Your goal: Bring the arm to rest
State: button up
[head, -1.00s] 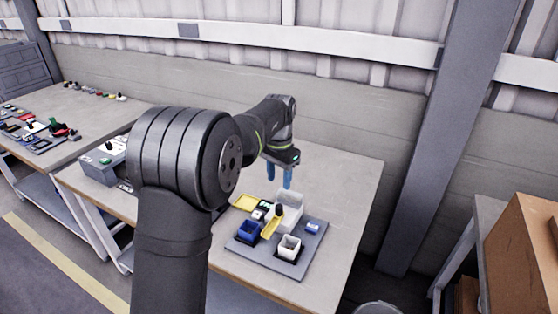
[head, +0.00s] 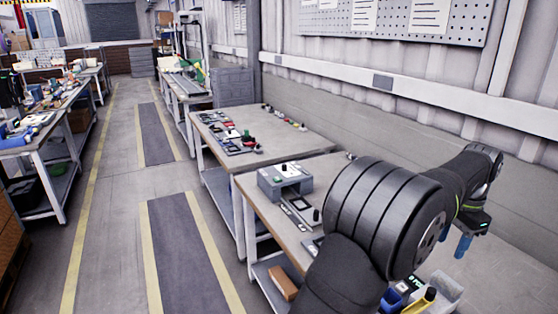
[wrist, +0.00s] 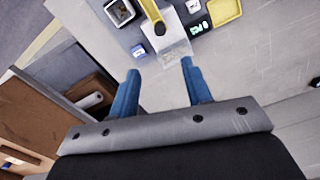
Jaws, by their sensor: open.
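My gripper (wrist: 160,82) shows two blue fingers spread apart in the wrist view, with nothing between them. In the head view my gripper (head: 463,246) hangs at the right, above the table and the bins. In the head view my arm hides much of the board; a blue bin (head: 391,301) and a yellow part (head: 424,301) show at the bottom right.
A grey box device (head: 285,182) stands on the near table (head: 262,205). A second table (head: 290,140) behind it holds several small parts. A wide aisle (head: 120,200) with yellow lines runs along the left. A brown cabinet (wrist: 35,115) shows at left in the wrist view.

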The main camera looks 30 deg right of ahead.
aim_at(432, 290)
notch_tip(432, 290, down, 18)
jog(key=shift+r, duration=0.25)
dwell(0.4)
